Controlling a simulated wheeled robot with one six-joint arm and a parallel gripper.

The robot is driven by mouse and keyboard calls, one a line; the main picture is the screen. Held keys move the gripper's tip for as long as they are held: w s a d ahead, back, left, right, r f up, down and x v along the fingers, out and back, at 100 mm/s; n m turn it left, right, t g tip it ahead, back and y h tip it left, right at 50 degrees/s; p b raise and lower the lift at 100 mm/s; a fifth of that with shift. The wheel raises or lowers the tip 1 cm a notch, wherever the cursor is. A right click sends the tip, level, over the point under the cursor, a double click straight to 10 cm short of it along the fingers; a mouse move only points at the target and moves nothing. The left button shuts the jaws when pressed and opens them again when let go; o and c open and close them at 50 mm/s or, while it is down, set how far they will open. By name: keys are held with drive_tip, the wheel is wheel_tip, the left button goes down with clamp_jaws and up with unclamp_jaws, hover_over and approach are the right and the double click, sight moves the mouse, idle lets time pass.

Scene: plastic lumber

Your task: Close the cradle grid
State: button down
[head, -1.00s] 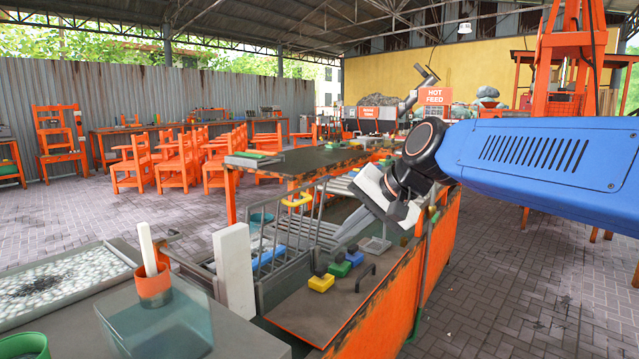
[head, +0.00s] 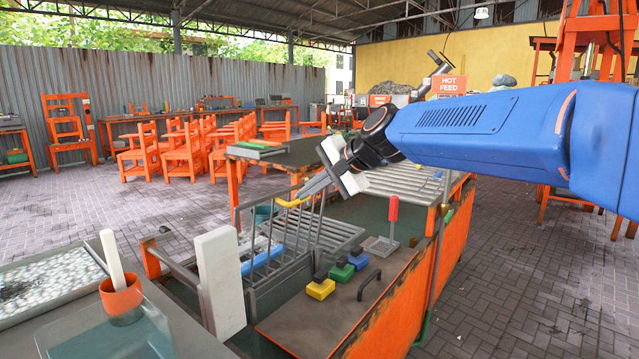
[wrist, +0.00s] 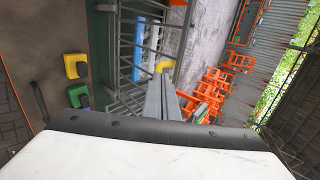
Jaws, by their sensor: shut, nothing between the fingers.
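The cradle grid (head: 283,238) is a grey barred frame standing steeply raised, with a yellow handle (head: 292,203) at its top edge. In the wrist view the grid's bars (wrist: 125,62) run left of the fingers, and the yellow handle (wrist: 163,66) shows just beyond the fingertips. My gripper (head: 303,193) is shut and empty, its fingers pointing down and left at the handle from the right. The tips are close to the handle; I cannot tell whether they touch it.
Yellow (head: 320,289), green (head: 341,271) and blue (head: 357,258) blocks sit on the front panel beside a black handle (head: 369,284). A white post (head: 220,280) stands left of the grid. A red upright handle (head: 393,208) stands to the right. A dark tabletop (head: 290,157) lies behind.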

sight(279, 197)
drive_tip(key=shift+w+a+f, duration=0.2)
drive_tip(key=shift+w+a, duration=0.7)
drive_tip(key=shift+a, duration=0.3)
drive_tip(key=shift+w+a+f, duration=0.2)
drive_tip(key=shift+w+a, duration=0.7)
drive_tip(key=shift+a, duration=0.25)
